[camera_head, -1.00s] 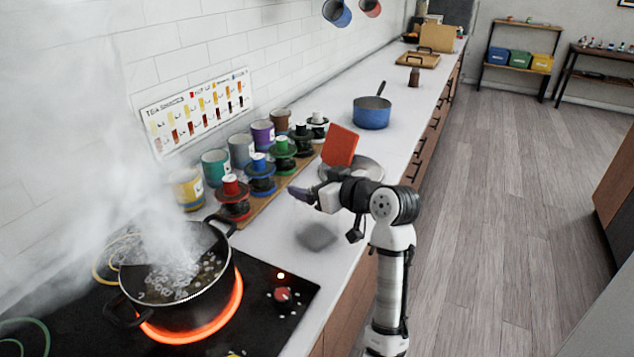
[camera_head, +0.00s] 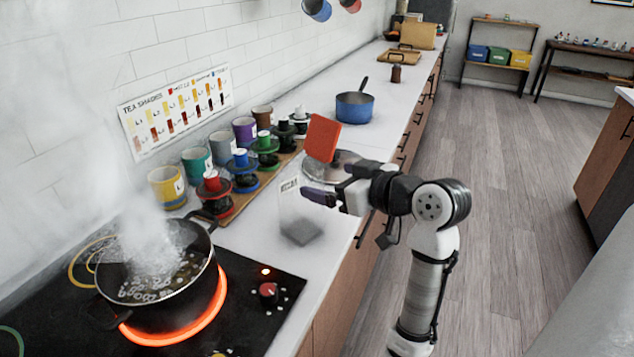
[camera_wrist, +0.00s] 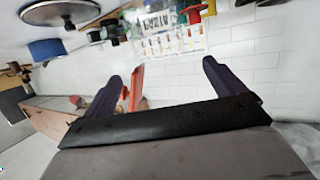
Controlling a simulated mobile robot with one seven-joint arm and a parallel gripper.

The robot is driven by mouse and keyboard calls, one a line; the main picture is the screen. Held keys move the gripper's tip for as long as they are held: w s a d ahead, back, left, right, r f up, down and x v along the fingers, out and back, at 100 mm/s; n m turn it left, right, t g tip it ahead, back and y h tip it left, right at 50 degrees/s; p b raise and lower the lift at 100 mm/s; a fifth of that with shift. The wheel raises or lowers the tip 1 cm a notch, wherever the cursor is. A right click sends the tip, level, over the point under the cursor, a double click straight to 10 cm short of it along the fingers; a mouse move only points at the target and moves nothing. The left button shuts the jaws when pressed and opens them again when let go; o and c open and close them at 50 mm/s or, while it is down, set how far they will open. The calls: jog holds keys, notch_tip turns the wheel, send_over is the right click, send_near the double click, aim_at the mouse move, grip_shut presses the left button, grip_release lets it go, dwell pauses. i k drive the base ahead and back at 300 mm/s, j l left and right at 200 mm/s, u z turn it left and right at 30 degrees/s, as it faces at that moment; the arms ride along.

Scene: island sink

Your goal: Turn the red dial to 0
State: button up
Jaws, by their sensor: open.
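The red dial (camera_head: 268,291) is a small round knob on the black cooktop (camera_head: 250,325), right of a steaming black pot (camera_head: 155,262). White marks around the dial are too small to read. The burner under the pot glows orange-red. My gripper (camera_head: 318,192) is over the white counter, beyond and right of the dial and well apart from it. In the wrist view my gripper (camera_wrist: 165,80) shows two dark fingers spread wide, with nothing held between them. The dial cannot be made out in the wrist view.
Several spools and coloured mugs line the wall on a wooden board. A red block (camera_head: 322,137) stands by a round metal lid (camera_head: 335,168) near my gripper. A blue pot (camera_head: 354,106) sits farther back.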

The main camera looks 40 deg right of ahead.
aim_at(268, 293)
jog(key=k+l, duration=0.1)
jog(key=k, duration=0.4)
jog(key=k+l, duration=0.1)
jog(key=k, duration=0.4)
